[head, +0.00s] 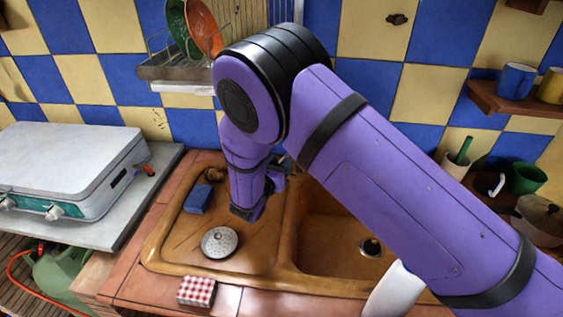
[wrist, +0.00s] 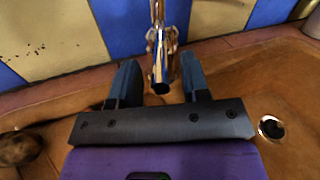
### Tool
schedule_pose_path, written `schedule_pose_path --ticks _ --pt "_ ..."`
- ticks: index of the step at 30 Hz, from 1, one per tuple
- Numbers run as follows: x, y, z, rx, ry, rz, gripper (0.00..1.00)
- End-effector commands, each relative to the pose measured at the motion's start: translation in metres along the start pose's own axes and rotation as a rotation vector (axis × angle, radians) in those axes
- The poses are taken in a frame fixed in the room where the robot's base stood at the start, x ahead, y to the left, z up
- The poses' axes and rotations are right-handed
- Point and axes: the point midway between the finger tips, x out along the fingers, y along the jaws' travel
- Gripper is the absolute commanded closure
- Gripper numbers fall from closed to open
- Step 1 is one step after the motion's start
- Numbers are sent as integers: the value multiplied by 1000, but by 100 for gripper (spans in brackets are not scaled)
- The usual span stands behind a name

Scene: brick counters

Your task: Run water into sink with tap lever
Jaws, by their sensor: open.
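The chrome tap (wrist: 160,45) stands upright against the tiled wall in the wrist view, with its spout pointing towards me. My gripper (wrist: 159,65) is open, and its two dark blue fingers show on either side of the spout. I cannot tell whether either finger touches the tap. The lever cannot be clearly told apart from the tap body. In the head view my purple arm hides most of the tap, and my gripper (head: 275,180) is over the back of the sink near the divider. The brown sink (head: 285,262) has two basins; no running water shows.
A blue sponge (head: 198,198) and a round perforated disc (head: 219,242) lie in the left basin. The right basin has a drain (head: 371,247). A red checked box (head: 197,291) sits on the front edge. A dish rack (head: 185,68) hangs above; a white appliance (head: 75,165) stands left.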

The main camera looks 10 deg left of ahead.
Motion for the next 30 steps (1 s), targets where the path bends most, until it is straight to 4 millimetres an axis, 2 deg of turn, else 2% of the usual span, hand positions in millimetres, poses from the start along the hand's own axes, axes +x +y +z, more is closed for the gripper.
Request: schedule_pose_path --ticks 5,13,14,19,30 --pt "11 0 0 1 0 0 58" --pt "12 0 0 0 0 0 58" --pt "12 0 0 0 0 0 60" --pt "12 0 0 0 0 0 99" --pt "13 -1 5 2 31 4 100"
